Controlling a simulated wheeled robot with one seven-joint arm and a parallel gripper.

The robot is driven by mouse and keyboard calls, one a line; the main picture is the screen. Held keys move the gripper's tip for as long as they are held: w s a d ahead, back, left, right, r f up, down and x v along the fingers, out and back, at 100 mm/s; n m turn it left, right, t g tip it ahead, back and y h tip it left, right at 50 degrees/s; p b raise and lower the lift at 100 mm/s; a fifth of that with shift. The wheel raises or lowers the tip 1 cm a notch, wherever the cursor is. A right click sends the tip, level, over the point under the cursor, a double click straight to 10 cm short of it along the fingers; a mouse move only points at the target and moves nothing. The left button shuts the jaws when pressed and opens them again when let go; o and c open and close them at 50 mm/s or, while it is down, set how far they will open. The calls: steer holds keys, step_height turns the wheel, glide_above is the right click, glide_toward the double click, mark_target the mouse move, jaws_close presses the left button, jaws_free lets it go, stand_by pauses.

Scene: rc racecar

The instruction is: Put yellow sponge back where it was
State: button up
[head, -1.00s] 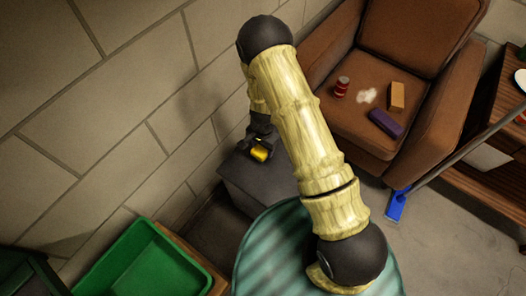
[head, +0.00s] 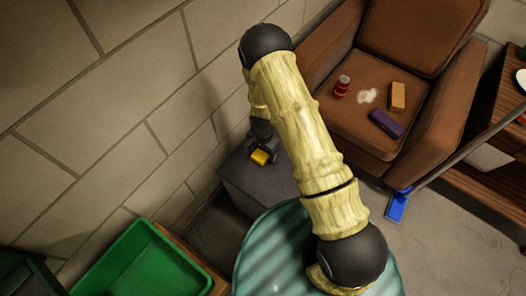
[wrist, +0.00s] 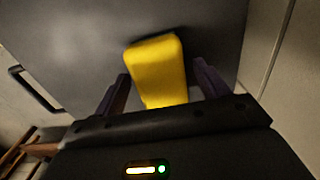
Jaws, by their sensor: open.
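The yellow sponge (head: 260,157) is at the top of the dark grey cabinet (head: 243,180), beside the wall. In the wrist view the sponge (wrist: 158,70) lies between the two fingers of my gripper (wrist: 161,75), with a gap on each side. My gripper (head: 266,151) is open, right at the sponge. In the head view its fingers are small and partly hard to make out. The sponge's near end is hidden by the gripper body in the wrist view.
A brown armchair (head: 425,110) holds a red can (head: 342,86), an orange block (head: 398,96) and a purple block (head: 386,123). A round teal table (head: 262,262) stands in front of the cabinet. A green bin (head: 140,262) is at lower left. A blue-headed broom (head: 396,206) leans at right.

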step_height(320, 180, up, 12)
steer(key=p, duration=0.2)
steer(key=shift+f+p, duration=0.25)
steer(key=shift+p, duration=0.1)
stand_by(0.3)
steer(key=s+d+r+n+t, duration=0.1)
steer(key=s+d+r+n, duration=0.2)
steer(key=r, duration=0.9)
steer(key=s+d+r+n+t, duration=0.1)
steer(key=s+d+r+n, duration=0.3)
steer(key=s+d+r, duration=0.5)
step_height(320, 180, up, 4)
steer(key=shift+s+d+f+n+t, duration=0.15)
steer(key=shift+d+n+t, duration=0.15)
steer(key=shift+d, duration=0.6)
steer(key=w+p+v, duration=0.2)
steer(key=p+v, duration=0.8)
steer(key=p, duration=0.1)
steer(key=w+r+p+v, duration=0.1)
steer(key=w+p+v, duration=0.2)
steer(key=p+v, duration=0.8)
steer(key=shift+r, duration=0.35)
